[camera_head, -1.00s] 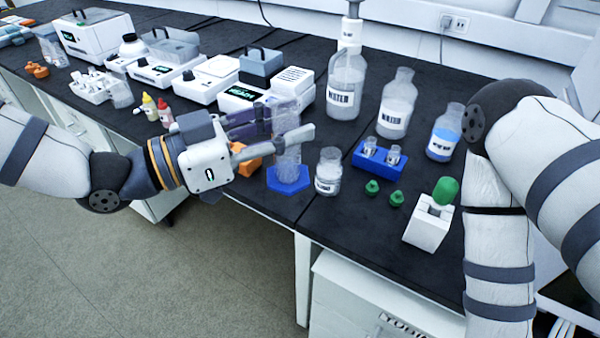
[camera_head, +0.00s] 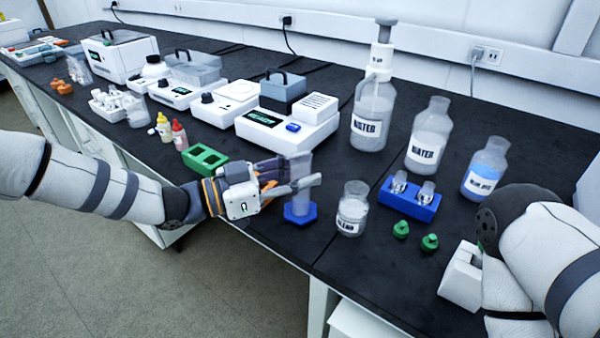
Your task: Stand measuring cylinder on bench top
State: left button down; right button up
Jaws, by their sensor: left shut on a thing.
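The measuring cylinder (camera_head: 301,168) is clear with a blue hexagonal base (camera_head: 299,213). It is upright near the front edge of the bench top (camera_head: 262,228). My left gripper (camera_head: 298,188) reaches in from the left and is shut on the cylinder's clear tube, above the base. The base is at the bench surface or very close to it; I cannot tell whether they touch.
A labelled jar (camera_head: 352,212) stands close to the right of the cylinder. A balance (camera_head: 288,128) stands behind, a green rack (camera_head: 205,159) to the left.

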pick_arm(q)
jog(key=shift+f, duration=0.25)
jog(key=c, duration=1.2)
grip_release()
jog(key=shift+r, duration=0.1)
jog(key=shift+r, duration=0.2)
jog(key=v, duration=1.2)
